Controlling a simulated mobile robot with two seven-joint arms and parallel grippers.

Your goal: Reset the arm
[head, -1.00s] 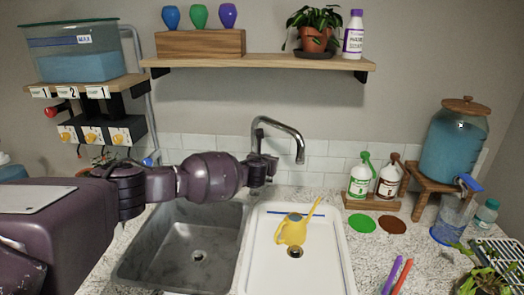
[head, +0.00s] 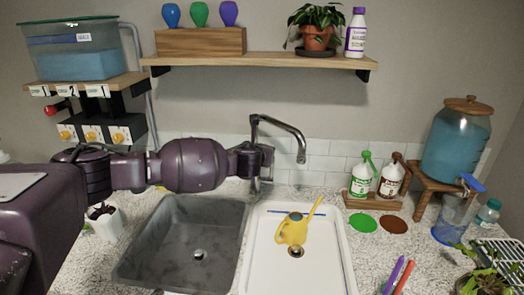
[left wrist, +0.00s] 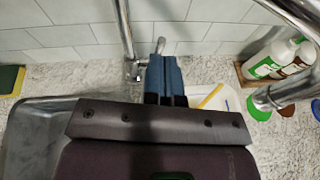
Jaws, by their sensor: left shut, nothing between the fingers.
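My left arm reaches in from the left in the head view, above the grey sink basin. My left gripper (head: 268,158) is shut and empty, in front of the chrome faucet (head: 278,123). In the left wrist view its blue fingers (left wrist: 165,78) are closed together, with the faucet base just beyond them. The arm partly hides the wall and counter behind it. My right gripper is not in view.
A yellow watering can (head: 292,229) stands in the white basin (head: 312,272), right of the grey sink (head: 180,235). Spray bottles (head: 362,176) stand on a wooden rack. A wooden shelf (head: 270,62) spans the wall above.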

